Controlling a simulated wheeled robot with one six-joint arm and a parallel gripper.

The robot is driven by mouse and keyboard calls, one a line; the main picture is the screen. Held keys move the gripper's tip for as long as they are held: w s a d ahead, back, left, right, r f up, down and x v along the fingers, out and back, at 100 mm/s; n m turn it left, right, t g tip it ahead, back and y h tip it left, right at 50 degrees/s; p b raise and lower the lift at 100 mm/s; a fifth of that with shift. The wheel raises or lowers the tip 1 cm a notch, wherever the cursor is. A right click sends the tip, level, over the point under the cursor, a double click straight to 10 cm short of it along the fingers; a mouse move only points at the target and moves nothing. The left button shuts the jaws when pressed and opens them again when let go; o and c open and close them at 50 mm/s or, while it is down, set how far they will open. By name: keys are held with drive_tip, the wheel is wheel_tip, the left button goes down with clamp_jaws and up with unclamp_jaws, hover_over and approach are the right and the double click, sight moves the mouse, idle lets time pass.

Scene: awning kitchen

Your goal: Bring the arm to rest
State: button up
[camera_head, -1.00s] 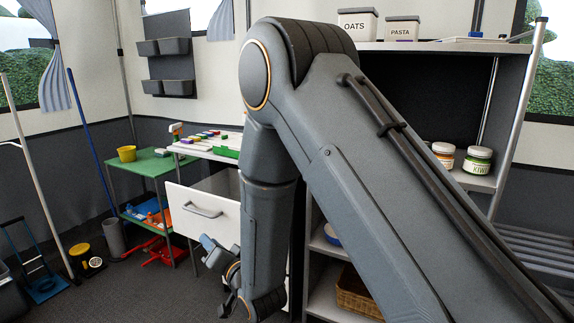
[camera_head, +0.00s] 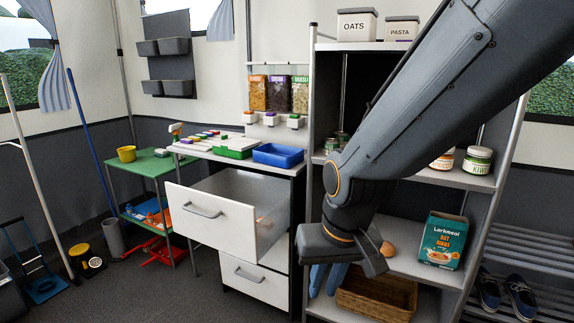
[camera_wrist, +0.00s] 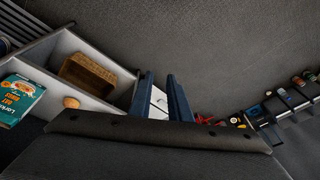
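My arm reaches in from the upper right of the head view, with its elbow in front of the shelf unit. My gripper (camera_head: 322,293) hangs low, pointing down, in front of the left edge of the shelf unit. Its two blue fingers also show in the wrist view (camera_wrist: 160,76). They stand apart with nothing between them, so the gripper is open and empty. My forearm and wrist hide part of the shelf unit's left side.
The upper drawer (camera_head: 207,217) of the white cabinet stands pulled out left of my gripper. A wicker basket (camera_head: 375,298) and Larkmeal box (camera_head: 442,241) are on the shelves close by. Oats (camera_head: 357,25) and pasta (camera_head: 402,29) containers stand on top. The floor ahead is clear.

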drive_tip(key=s+d+r+g, duration=0.3)
drive_tip(key=s+d, duration=0.1)
drive_tip(key=s, duration=0.5)
drive_tip(key=d+r+m+h+p, duration=0.1)
drive_tip(key=d+r+p, duration=0.6)
drive_tip(key=p, duration=0.9)
drive_tip(key=shift+d+r+m, duration=0.4)
drive_tip(key=shift+d, duration=0.3)
